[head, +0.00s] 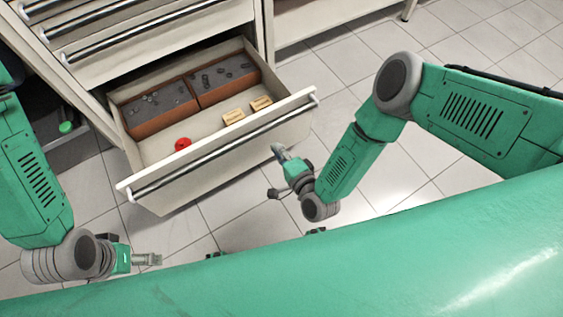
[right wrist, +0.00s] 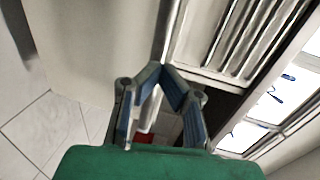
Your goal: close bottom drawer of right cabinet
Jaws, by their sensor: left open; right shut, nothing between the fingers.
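The cabinet's bottom drawer (head: 220,158) is pulled far out in the head view, with a long metal bar handle (head: 215,150) across its front. It holds two brown bins (head: 158,122) of small dark parts, a red round item (head: 183,144) and two small tan boxes (head: 234,117). My right gripper (head: 277,149) is shut and empty, close to the right part of the drawer front. Whether it touches is unclear. In the right wrist view its fingertips (right wrist: 161,72) meet close to a pale panel. My left gripper (head: 152,259) is open and empty, low at left, away from the drawer.
The upper drawers (head: 140,35) of the cabinet are shut above the open one. Another pale unit (head: 325,18) stands to the right of it. A dark space with a green item (head: 66,127) lies at left. Tiled floor (head: 345,70) is clear right of the drawer.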

